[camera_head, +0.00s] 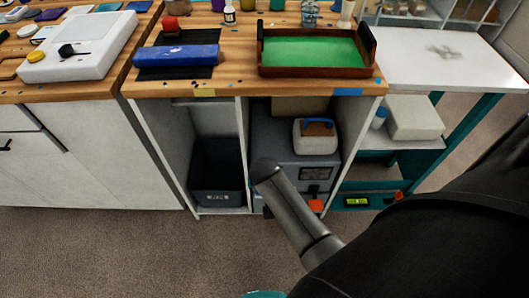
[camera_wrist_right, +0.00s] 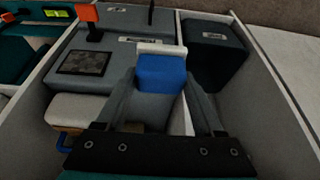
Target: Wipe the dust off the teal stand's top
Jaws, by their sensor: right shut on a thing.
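The teal stand (camera_head: 438,112) is at the right in the head view. Its white top (camera_head: 405,74) carries a grey dust patch (camera_head: 443,51) near the middle. In the wrist view my right gripper (camera_wrist_right: 161,84) is shut on a blue block with a white far edge (camera_wrist_right: 160,71). The gripper is in front of the open cabinet, away from the stand's top. The head view does not clearly show its fingers or the held block. My left gripper is in neither view.
The wooden bench (camera_head: 235,75) holds a brown tray with a green inside (camera_head: 262,70) and a blue roll (camera_head: 177,56). The cabinet below holds a dark bin (camera_head: 217,170) and a grey machine (camera_head: 273,143). A white box (camera_head: 413,118) sits on the stand's shelf.

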